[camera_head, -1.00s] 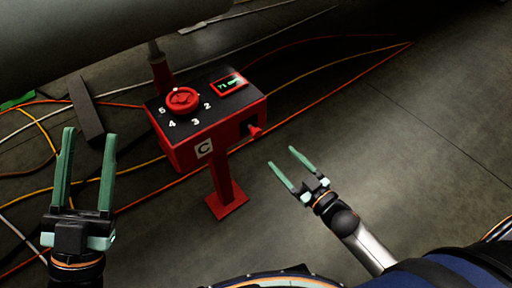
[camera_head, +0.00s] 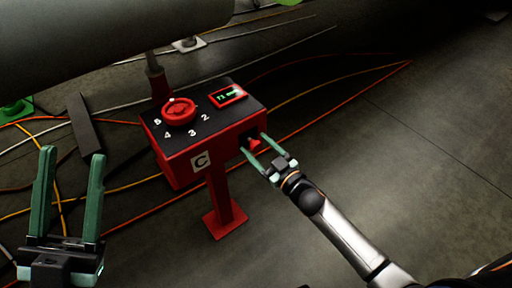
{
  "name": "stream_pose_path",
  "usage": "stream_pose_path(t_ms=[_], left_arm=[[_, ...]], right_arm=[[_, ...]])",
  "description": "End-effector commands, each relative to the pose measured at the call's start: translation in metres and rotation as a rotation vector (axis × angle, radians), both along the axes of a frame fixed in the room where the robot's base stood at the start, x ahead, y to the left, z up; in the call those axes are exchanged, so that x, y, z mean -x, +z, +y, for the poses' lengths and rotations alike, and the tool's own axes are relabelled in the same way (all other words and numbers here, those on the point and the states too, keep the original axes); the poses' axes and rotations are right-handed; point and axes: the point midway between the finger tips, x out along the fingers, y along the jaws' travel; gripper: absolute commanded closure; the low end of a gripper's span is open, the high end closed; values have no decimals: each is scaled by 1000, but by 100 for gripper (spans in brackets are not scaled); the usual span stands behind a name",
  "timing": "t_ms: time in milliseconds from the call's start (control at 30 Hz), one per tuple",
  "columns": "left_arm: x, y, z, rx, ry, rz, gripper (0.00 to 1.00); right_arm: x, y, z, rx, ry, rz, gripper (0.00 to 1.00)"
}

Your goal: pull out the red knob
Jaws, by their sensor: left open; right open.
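The small red knob (camera_head: 254,144) sits in a dark recess on the box's right-hand front face. My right gripper (camera_head: 257,146) is open, with its fingertips at the recess and the knob seen between its two green fingers. I cannot tell whether the fingers touch the knob. My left gripper (camera_head: 70,172) is open and empty at the lower left, well apart from the box.
The box's black top carries a round red dial (camera_head: 179,111) with numbers and a small lit display (camera_head: 229,95). Orange, yellow and white cables (camera_head: 330,87) run across the floor. A large grey body (camera_head: 90,40) hangs above at the upper left. The floor at right is clear.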

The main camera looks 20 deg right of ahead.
Motion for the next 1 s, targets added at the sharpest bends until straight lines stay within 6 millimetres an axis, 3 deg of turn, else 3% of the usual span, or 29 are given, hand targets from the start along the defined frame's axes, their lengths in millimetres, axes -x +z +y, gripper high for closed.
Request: stream_pose_path(t_ms=[400,1000], left_arm=[[0,-2,0,3,-3,3,50],[0,-2,-1,3,-5,2,50]], right_arm=[[-7,0,3,-1,0,0,28],[-7,0,3,-1,0,0,96]])
